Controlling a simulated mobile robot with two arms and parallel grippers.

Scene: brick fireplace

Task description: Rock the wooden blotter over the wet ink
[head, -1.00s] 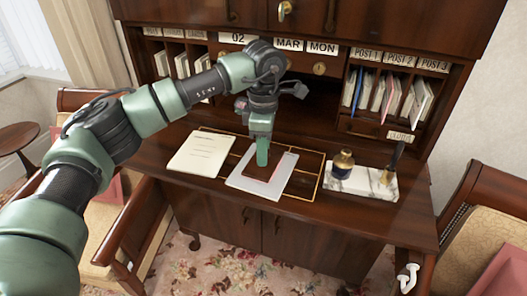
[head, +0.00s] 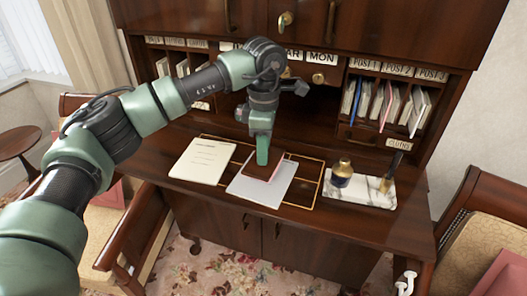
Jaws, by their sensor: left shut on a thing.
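The wooden blotter (head: 274,166) is a reddish-brown block on the far part of a pale sheet (head: 262,191) on the desk. My left gripper (head: 262,157) reaches down from above and is shut on the blotter; its green fingers hide part of it. I cannot tell whether the blotter is flat or tilted. No wet ink can be made out on the bare part of the sheet. My right gripper is not in view.
A written page (head: 202,161) lies left of the sheet. A dark ink bottle (head: 342,171) and an upright pen (head: 391,172) stand on a marble tray (head: 366,190) to the right. Pigeonholes (head: 390,105) with letters rise behind. Chairs flank the desk (head: 390,219).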

